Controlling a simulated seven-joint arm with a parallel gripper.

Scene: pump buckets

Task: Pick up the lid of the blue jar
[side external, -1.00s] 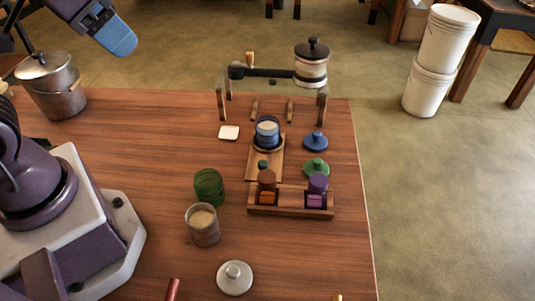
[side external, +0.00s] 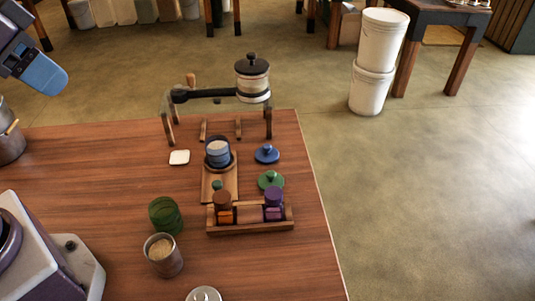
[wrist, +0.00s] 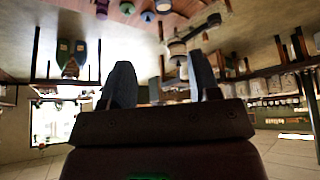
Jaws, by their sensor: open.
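The blue lid (side external: 266,155), with a round knob on top, lies flat on the table. The blue jar (side external: 218,155) stands open to its left on a small wooden board (side external: 221,188), with pale contents showing. My gripper (side external: 42,75) is high at the upper left of the side view, far from the lid, with only part of its blue finger end visible. In the wrist view my gripper (wrist: 162,82) has two blue fingers spread wide with nothing between them.
A green lid (side external: 271,180) lies just in front of the blue lid. A wooden rack (side external: 250,226) holds brown and purple jars. A green jar (side external: 165,215) and an open tin (side external: 163,257) stand left. A stand with a black-lidded pot (side external: 253,80) rises behind.

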